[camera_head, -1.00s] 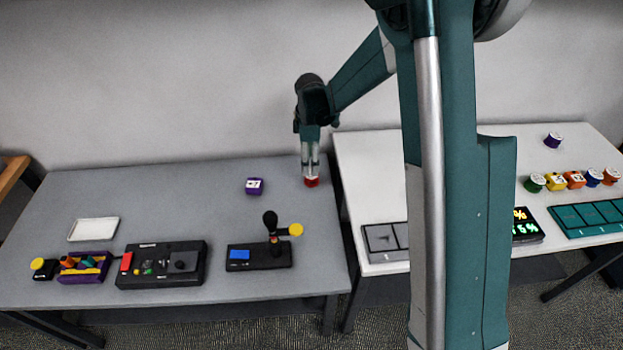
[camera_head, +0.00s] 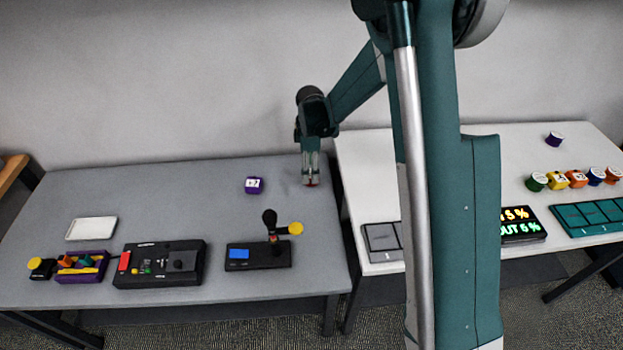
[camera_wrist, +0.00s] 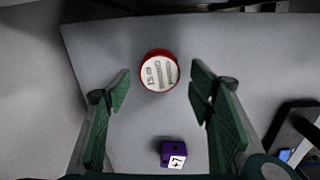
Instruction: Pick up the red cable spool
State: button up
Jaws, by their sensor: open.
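The red cable spool (camera_wrist: 160,71) stands upright on the grey table (camera_head: 150,215), its white labelled top facing the wrist camera. In the head view only a small red part of the spool (camera_head: 311,184) shows below my gripper (camera_head: 311,180). In the wrist view my gripper (camera_wrist: 160,85) is open, with one green pad to the left of the spool and one to the right. The spool is between the lines of the pads, towards their far tips, with a visible gap on both sides. I cannot tell the exact height of the tips.
A purple cube (camera_head: 254,185) marked "+7" stands left of my gripper; the wrist view shows it too (camera_wrist: 174,154). A black joystick box (camera_head: 258,257) is nearer the front. A white table (camera_head: 375,170) at right holds several other spools. The table's middle is clear.

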jog(key=shift+f, duration=1.35)
jog(key=c, duration=1)
